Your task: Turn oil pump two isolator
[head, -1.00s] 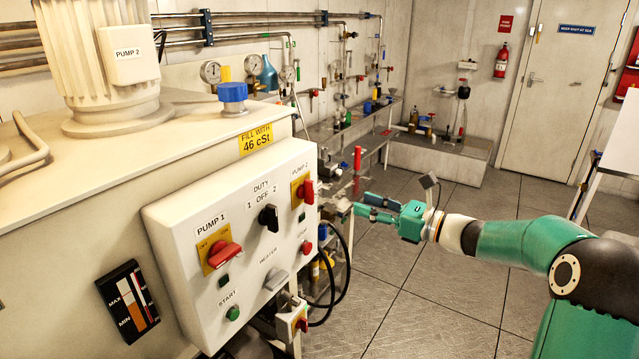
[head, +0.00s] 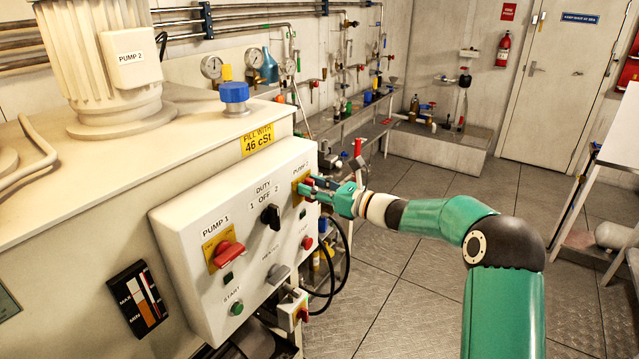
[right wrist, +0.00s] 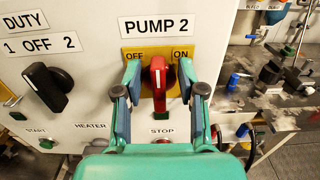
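The pump 2 isolator (right wrist: 158,78) is a red rotary handle on a yellow plate marked OFF and ON, on the white control panel (head: 190,285). In the right wrist view its handle stands about upright, between the two marks. My right gripper (right wrist: 160,95) is open, with one finger on each side of the handle and visible gaps at both sides. In the head view the right gripper (head: 312,189) is at the panel's right edge and partly hides the isolator (head: 299,184). My left gripper is not in view.
The pump 1 isolator (head: 228,253) and the black duty switch (head: 270,216) are on the same panel. A red stop button (head: 307,243) is below the pump 2 isolator. Black hoses (head: 345,262) hang right of the panel.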

